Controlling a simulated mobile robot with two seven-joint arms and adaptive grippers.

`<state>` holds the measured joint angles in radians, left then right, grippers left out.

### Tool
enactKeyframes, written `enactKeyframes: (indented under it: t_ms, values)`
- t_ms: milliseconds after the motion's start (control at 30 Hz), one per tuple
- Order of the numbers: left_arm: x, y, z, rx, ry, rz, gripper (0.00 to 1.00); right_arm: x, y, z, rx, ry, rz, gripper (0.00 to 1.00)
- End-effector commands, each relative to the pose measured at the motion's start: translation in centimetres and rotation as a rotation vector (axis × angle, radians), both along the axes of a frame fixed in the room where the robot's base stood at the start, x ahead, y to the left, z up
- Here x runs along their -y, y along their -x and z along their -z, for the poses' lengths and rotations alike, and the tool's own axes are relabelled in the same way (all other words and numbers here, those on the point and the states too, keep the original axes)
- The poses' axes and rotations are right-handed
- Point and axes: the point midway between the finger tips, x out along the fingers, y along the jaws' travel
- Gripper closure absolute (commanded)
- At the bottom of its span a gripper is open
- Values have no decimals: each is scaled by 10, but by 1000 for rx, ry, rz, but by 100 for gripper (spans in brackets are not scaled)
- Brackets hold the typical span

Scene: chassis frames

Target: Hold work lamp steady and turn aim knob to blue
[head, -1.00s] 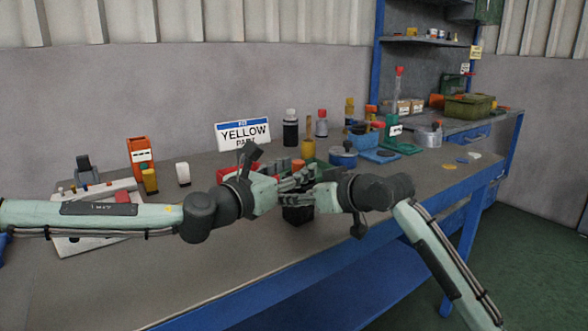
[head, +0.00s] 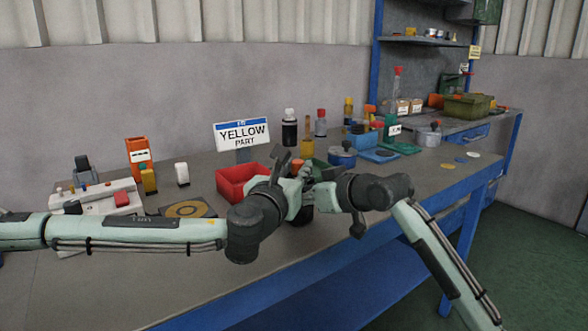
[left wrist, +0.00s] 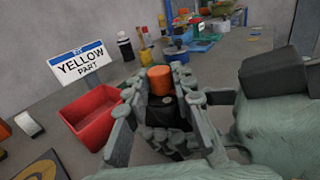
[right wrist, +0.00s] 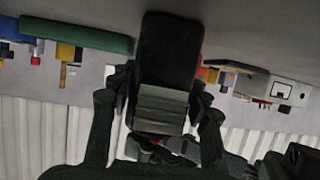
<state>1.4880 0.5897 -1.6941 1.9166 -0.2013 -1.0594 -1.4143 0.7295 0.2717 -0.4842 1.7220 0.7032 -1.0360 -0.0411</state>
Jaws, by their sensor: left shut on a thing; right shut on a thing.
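The work lamp shows as a dark body (head: 302,217) between my two grippers, mostly hidden by them in the head view. In the left wrist view its black body (left wrist: 165,112) sits below an orange cylinder. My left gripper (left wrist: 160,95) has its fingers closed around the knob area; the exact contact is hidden. My right gripper (right wrist: 160,100) is shut on the lamp's dark block (right wrist: 168,45), at a grey ribbed part. In the head view my left gripper (head: 298,193) meets my right gripper (head: 325,183) closely. I cannot read the knob's setting or see a blue mark.
A red bin (head: 238,183) and a "YELLOW PART" sign (head: 242,135) stand behind my left gripper. A white fixture (head: 100,198) and a dark pad with a yellow ring (head: 187,209) lie to the left. Bottles (head: 289,130) and blue containers (head: 343,155) stand behind. The front bench is clear.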

Motion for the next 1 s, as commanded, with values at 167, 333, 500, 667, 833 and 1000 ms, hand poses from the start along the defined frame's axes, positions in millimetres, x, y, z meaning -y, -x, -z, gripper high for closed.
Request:
enactKeyframes:
  t_ms: [167, 333, 500, 667, 833, 1000]
  values:
    - [1, 0, 0, -1, -1, -67, 100, -1, 1, 1, -1, 2, -3, 93]
    - [0, 0, 0, -1, -1, -75, 100, -1, 1, 1, -1, 2, -3, 93]
    - [0, 0, 0, -1, -1, -74, 73, -1, 1, 1, -1, 2, -2, 93]
    - [0, 0, 0, -1, -1, -73, 54, -1, 1, 1, -1, 2, -2, 93]
    - [0, 1, 0, -1, -1, -71, 54, -1, 1, 1, -1, 2, -2, 93]
    - [1, 1, 0, -2, -1, -69, 54, -1, 0, 1, -1, 2, -1, 93]
